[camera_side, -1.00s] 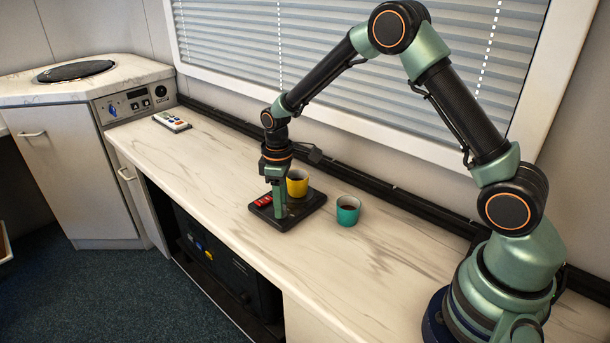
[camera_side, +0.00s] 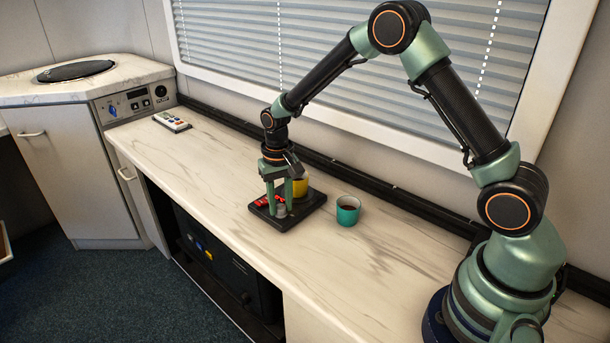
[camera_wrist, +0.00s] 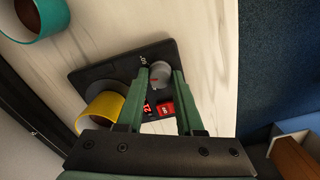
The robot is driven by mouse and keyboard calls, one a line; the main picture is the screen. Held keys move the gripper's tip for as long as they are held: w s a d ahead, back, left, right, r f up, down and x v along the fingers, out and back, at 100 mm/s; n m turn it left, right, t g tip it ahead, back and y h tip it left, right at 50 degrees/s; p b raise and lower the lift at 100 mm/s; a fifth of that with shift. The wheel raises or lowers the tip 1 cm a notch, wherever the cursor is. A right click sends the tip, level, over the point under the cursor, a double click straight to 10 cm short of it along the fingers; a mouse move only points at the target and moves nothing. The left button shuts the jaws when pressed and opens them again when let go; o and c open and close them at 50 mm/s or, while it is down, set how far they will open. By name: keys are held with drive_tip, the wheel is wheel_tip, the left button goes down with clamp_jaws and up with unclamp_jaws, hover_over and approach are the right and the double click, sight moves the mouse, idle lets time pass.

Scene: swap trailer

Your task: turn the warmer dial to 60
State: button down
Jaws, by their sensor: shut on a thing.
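The cup warmer (camera_side: 304,212) is a black plate on the worktop with a red display (camera_wrist: 148,107), a red switch (camera_wrist: 165,115) and a grey dial (camera_wrist: 160,72). My gripper (camera_side: 281,205) points down over the warmer, its green fingers shut on the dial, one on each side, in the wrist view (camera_wrist: 161,75). A white mark labelled 60 (camera_wrist: 143,60) is printed beside the dial. The display digits are partly hidden by a finger; I cannot read them fully. A yellow cup (camera_side: 301,187) stands on the warmer, partly behind my gripper.
A teal cup (camera_side: 348,211) with dark liquid stands right of the warmer in the side view. A black rail (camera_side: 370,196) runs along the wall.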

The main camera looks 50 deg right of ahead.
sight(280, 206)
drive_tip(key=m, duration=0.6)
drive_tip(key=shift+m, duration=0.4)
idle(0.3)
drive_tip(key=c, duration=0.5)
unclamp_jaws()
drive_tip(key=shift+c, duration=0.2)
drive_tip(key=shift+r, duration=0.1)
wheel_tip(280, 206, up, 12)
